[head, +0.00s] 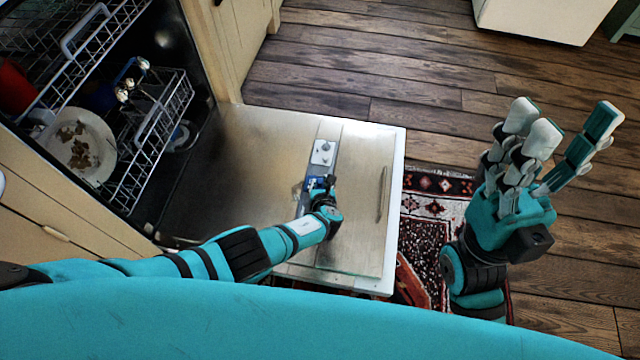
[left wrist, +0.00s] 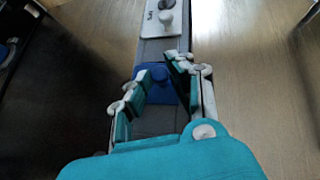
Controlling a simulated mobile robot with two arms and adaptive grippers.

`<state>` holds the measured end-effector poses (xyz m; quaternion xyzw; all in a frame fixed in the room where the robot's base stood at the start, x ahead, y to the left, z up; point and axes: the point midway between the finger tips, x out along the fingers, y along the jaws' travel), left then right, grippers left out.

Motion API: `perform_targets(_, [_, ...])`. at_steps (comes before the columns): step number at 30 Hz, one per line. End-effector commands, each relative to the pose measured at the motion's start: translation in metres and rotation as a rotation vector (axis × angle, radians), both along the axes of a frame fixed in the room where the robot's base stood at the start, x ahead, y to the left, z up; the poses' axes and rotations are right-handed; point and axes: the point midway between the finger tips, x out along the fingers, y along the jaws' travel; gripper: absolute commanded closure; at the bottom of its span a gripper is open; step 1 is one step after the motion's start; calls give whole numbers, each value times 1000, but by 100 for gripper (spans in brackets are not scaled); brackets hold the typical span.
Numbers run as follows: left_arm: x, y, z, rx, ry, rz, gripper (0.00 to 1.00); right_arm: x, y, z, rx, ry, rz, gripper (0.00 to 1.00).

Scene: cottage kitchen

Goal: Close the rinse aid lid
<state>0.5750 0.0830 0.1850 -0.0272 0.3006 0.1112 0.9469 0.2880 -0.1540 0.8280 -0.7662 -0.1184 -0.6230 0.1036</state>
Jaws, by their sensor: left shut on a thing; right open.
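The dishwasher door (head: 250,140) lies lowered, its metal inner face up, with a grey dispenser strip along it. The rinse aid lid (left wrist: 157,73) is a small blue piece with a round knob on this strip; it also shows as a blue patch in the head view (head: 316,182). My left gripper (head: 322,184) is down at the strip, its fingers on either side of the blue lid and shut on it. The fingers hide the lid's edges, so its exact tilt is unclear. My right gripper (head: 552,122) is open and empty, raised over the floor at the right.
A light plate with two round knobs (head: 323,152) sits on the strip just beyond the lid. The dishwasher racks (head: 150,130) hold a dirty plate (head: 80,146) at the left. A patterned rug (head: 432,215) lies beyond the door's edge. The wooden floor (head: 400,75) is clear.

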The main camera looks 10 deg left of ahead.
Motion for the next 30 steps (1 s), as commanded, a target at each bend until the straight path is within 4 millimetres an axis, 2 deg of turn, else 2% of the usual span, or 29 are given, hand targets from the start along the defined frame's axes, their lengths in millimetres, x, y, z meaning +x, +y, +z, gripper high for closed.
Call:
perform_targets(6, [0, 0, -1, 1, 1, -2, 100, 0, 0, 0, 0, 0, 0, 47])
perform_targets(7, [0, 0, -1, 1, 1, -2, 79, 0, 0, 0, 0, 0, 0, 47])
perform_targets(12, [0, 0, -1, 0, 1, -1, 57, 0, 0, 0, 0, 0, 0, 47])
perform_targets(22, [-2, -1, -1, -2, 2, -1, 57, 0, -1, 0, 1, -1, -1, 47])
perform_targets(30, [-16, -6, 6, -8, 1, -1, 57, 0, 0, 0, 1, 0, -1, 47])
